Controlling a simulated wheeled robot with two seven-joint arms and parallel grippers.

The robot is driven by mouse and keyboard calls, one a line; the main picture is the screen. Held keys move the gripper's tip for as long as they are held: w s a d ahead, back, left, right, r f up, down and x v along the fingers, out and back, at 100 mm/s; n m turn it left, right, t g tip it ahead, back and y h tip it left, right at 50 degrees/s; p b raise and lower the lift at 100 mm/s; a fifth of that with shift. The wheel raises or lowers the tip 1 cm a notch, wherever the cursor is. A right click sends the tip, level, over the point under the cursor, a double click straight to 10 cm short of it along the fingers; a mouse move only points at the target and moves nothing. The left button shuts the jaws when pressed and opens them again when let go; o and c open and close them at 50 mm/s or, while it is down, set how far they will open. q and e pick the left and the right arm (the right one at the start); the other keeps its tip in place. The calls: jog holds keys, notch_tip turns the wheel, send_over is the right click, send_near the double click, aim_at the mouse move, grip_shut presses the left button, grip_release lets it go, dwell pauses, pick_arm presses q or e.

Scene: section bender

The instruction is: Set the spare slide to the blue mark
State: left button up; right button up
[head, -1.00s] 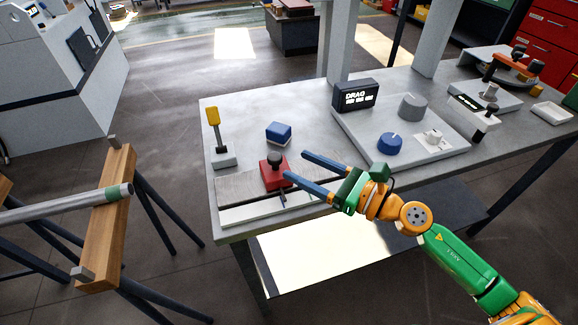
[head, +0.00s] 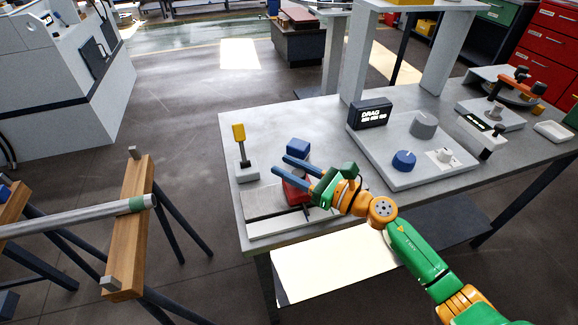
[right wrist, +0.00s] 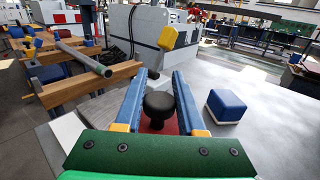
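The slide is a red block (head: 293,191) with a black knob (right wrist: 158,104), sitting on a low grey track (head: 262,201) at the table's near left. A thin dark pointer (head: 306,213) sticks out over the pale strip (head: 270,224) along its front. My right gripper (head: 281,164) is over the slide. In the right wrist view its blue fingers (right wrist: 159,80) stand apart on either side of the knob, with gaps showing. The fingers hide part of the slide in the head view. I cannot make out a blue mark on the strip. My left gripper is out of view.
A blue cube (head: 297,146) lies just behind the slide. A yellow-topped lever (head: 240,140) stands left of it. A panel with a DRAG display (head: 370,114) and a blue knob (head: 403,160) is to the right. A bar on a wooden stand (head: 128,230) is at left.

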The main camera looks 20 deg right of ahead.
jog(key=shift+d, duration=0.1)
grip_shut()
jog(key=shift+r, duration=0.1)
dwell(0.7)
jog(key=shift+a, duration=0.2)
jog(key=o, duration=0.6)
grip_release()
jog(key=o, duration=0.3)
jog(key=shift+w+a, duration=0.1)
jog(key=shift+a, duration=0.05)
